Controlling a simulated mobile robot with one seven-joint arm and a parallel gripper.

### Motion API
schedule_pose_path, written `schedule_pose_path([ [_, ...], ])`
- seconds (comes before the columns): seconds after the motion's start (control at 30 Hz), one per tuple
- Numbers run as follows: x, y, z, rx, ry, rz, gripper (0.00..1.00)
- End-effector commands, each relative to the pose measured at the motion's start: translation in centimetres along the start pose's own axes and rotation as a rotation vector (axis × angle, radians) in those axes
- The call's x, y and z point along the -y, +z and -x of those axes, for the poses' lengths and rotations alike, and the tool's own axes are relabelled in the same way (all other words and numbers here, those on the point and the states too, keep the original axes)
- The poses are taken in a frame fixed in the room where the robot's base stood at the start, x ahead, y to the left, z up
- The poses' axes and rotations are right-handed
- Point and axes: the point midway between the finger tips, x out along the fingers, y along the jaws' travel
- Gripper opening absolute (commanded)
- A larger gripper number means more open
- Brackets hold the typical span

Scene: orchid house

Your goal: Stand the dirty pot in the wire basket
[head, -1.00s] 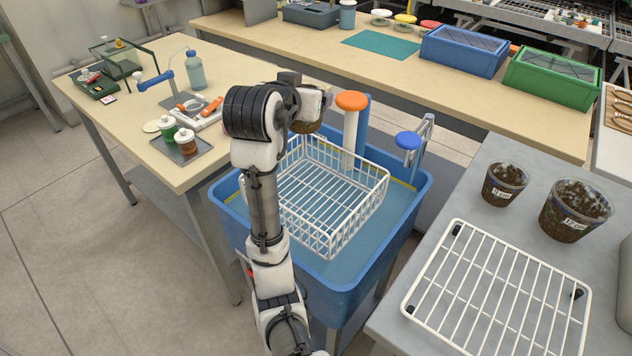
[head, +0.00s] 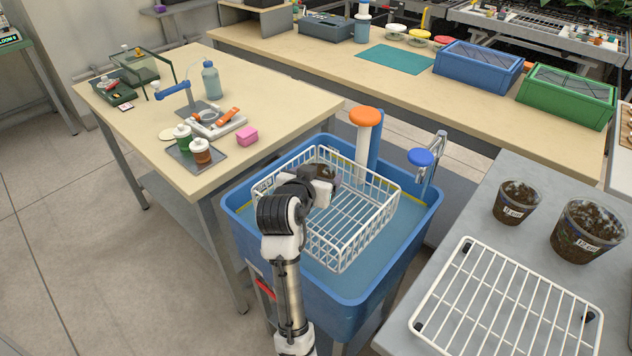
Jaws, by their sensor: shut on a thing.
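The white wire basket (head: 372,222) sits in the blue sink tub (head: 352,300). My gripper (head: 322,182) is over the back left part of the basket, low near its rim. It is shut on a brown, soil-smeared pot (head: 325,171), mostly hidden by my gripper and wrist. I cannot tell whether the pot touches the basket floor. Two more soil-stained clear pots with labels, a smaller one (head: 516,203) and a larger one (head: 587,231), stand upright on the grey table at the right.
An orange-topped post (head: 366,117) and a blue-topped tap (head: 421,158) stand behind the basket. A white wire rack (head: 507,300) lies on the right table. The basket's right and front parts are empty.

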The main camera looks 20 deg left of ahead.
Motion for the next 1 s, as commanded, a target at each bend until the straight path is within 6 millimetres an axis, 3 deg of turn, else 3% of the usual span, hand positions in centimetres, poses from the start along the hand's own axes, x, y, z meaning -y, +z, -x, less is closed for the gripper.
schedule_pose_path([
  [0.13,0.0,1.9,-0.7,0.002,-0.001,0.004,0.54],
  [0.87,0.0,3.0,-1.2,0.0,0.0,0.001,0.54],
  [0.9,0.0,3.0,-1.2,0.0,0.0,0.001,0.8],
  [1.0,0.0,3.0,-1.2,0.0,0.0,0.001,0.93],
])
